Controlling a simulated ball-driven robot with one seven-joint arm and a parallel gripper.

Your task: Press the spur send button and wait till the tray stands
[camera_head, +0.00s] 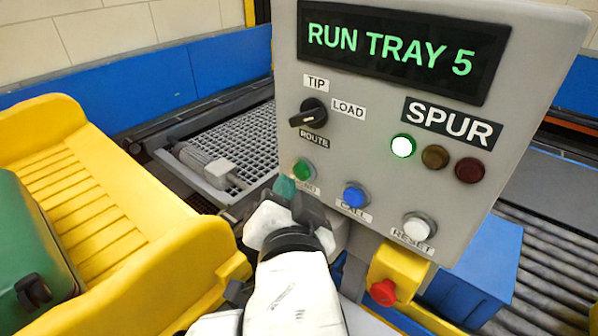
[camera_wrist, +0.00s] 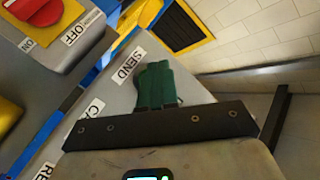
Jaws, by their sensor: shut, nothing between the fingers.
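The grey control panel (camera_head: 375,130) fills the right middle of the head view, and its display (camera_head: 400,48) reads "RUN TRAY 5". The green send button (camera_head: 302,169) is at the lower left of the panel. My gripper (camera_head: 284,187) is shut and empty, its green fingertips just below the button and close to the panel. In the wrist view the fingers (camera_wrist: 156,86) lie beside the SEND label (camera_wrist: 128,65) and the button is hidden; contact cannot be told. Under SPUR, the left lamp (camera_head: 403,145) glows bright; the amber and red lamps are dark. A yellow tray (camera_head: 110,200) stands at the left.
A green case (camera_head: 30,250) lies on the yellow tray. The blue call button (camera_head: 355,195) and white reset button (camera_head: 419,226) are right of my gripper. A red stop button (camera_head: 383,292) sits below the panel. A roller conveyor (camera_head: 545,260) and blue bin (camera_head: 485,270) are at right.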

